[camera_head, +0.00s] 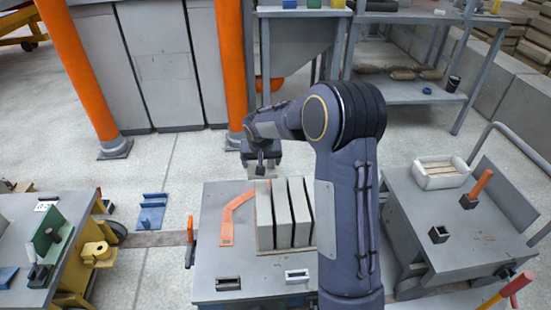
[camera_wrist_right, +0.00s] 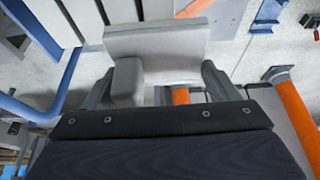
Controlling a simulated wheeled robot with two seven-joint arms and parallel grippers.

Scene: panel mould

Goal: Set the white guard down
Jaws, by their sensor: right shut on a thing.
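The white guard (camera_wrist_right: 155,42) is a pale, bent plate that fills the upper middle of the right wrist view, between the fingers of my right gripper (camera_wrist_right: 160,88). In the head view my right gripper (camera_head: 262,158) reaches over the far edge of the central grey table (camera_head: 212,262), behind the upright panels. It is shut on the guard. In the head view the arm and gripper hide most of the guard, so I cannot tell whether it touches anything below. My left gripper is not in view.
Several grey panels (camera_head: 283,212) stand upright on the central table, with a flat orange piece (camera_head: 232,212) to their left. Small sockets (camera_head: 228,283) sit near the front edge. A right-hand table (camera_head: 465,245) holds a white tray (camera_head: 441,172). A blue bracket (camera_head: 151,211) lies on the floor.

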